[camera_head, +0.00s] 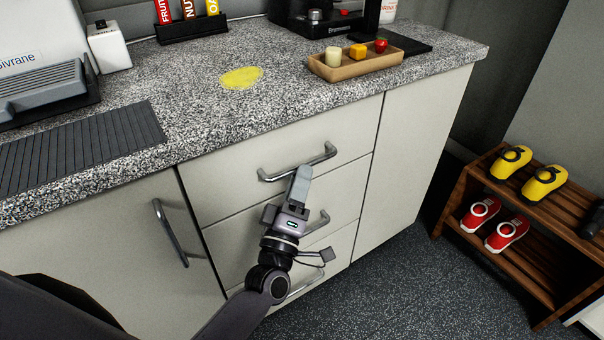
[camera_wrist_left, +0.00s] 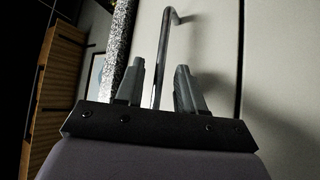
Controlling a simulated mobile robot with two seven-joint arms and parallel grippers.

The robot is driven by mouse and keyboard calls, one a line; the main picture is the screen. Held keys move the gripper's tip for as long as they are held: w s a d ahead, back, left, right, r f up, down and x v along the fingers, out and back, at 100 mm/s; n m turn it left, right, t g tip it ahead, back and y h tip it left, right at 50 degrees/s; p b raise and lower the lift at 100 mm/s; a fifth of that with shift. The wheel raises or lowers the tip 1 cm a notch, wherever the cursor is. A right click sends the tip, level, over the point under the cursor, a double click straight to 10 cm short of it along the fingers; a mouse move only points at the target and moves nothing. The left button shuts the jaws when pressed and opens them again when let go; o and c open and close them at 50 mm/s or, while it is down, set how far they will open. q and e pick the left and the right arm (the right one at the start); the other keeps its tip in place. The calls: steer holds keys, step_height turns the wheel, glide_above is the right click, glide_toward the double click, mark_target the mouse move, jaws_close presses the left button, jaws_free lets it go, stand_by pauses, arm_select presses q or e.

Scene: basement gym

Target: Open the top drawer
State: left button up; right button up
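The top drawer (camera_head: 290,145) is a pale cabinet front under the speckled counter, and it looks closed. Its grey metal bar handle (camera_head: 325,155) runs slantwise across the front. My left gripper (camera_head: 301,176) is at the handle's middle and hides part of it. In the left wrist view, the gripper (camera_wrist_left: 158,85) is open, and the handle bar (camera_wrist_left: 165,45) runs between its two fingers in the picture. I cannot see the fingers touching the bar. My right gripper is not in view.
Lower drawers sit below, with a handle (camera_head: 319,220) partly behind my left arm. A cabinet door handle (camera_head: 170,232) is to the left. The counter (camera_head: 215,115) holds a wooden tray (camera_head: 345,72). A shoe rack (camera_head: 530,245) stands right; the floor (camera_head: 400,285) between is clear.

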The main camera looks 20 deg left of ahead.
arm_select(q)
steer(key=shift+x, duration=1.1)
jaws_close()
steer(key=shift+d, duration=0.15)
